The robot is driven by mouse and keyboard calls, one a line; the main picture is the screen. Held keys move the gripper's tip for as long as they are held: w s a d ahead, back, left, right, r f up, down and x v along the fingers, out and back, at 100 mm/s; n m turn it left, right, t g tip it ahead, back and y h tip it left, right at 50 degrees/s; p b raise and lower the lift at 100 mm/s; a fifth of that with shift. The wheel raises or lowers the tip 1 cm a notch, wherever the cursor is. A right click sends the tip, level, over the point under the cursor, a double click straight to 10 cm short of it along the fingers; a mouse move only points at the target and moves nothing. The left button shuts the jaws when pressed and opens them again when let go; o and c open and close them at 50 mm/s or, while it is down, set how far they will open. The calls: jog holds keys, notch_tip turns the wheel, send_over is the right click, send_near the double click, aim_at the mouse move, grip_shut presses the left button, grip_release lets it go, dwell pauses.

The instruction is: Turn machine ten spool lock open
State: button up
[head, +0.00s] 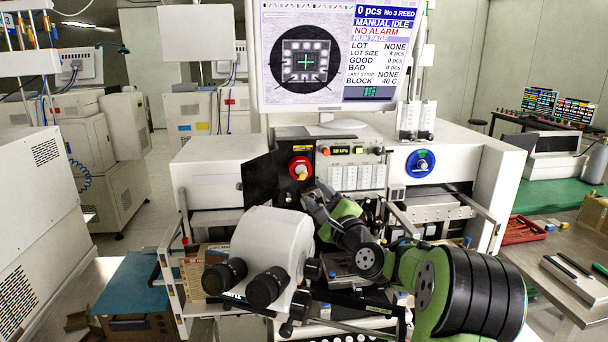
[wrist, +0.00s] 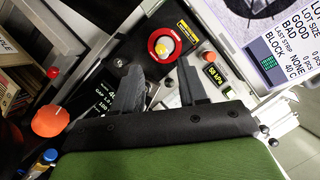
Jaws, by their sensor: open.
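A round red dial (head: 300,168) with a pale yellow knob in its middle sits on the machine's black panel. In the wrist view the same red dial (wrist: 163,44) lies just beyond the fingertips, roughly between them. My gripper (head: 315,194) is below and slightly right of the dial in the head view. In the wrist view my gripper (wrist: 158,62) is open and empty, its two dark fingers apart, with no clear contact with the knob. A blue dial (head: 421,163) sits on the white panel to the right. I cannot read which dial is the spool lock.
A white microscope head (head: 270,250) with black eyepieces stands left of my arm. An orange knob (wrist: 50,118) is at the left in the wrist view. A pressure display (head: 345,150) is right of the red dial.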

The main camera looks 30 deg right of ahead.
aim_at(303, 178)
jog(key=p+x, duration=0.1)
jog(key=x, duration=0.6)
jog(key=shift+w+r, duration=0.1)
jog(key=shift+c, duration=0.2)
grip_shut()
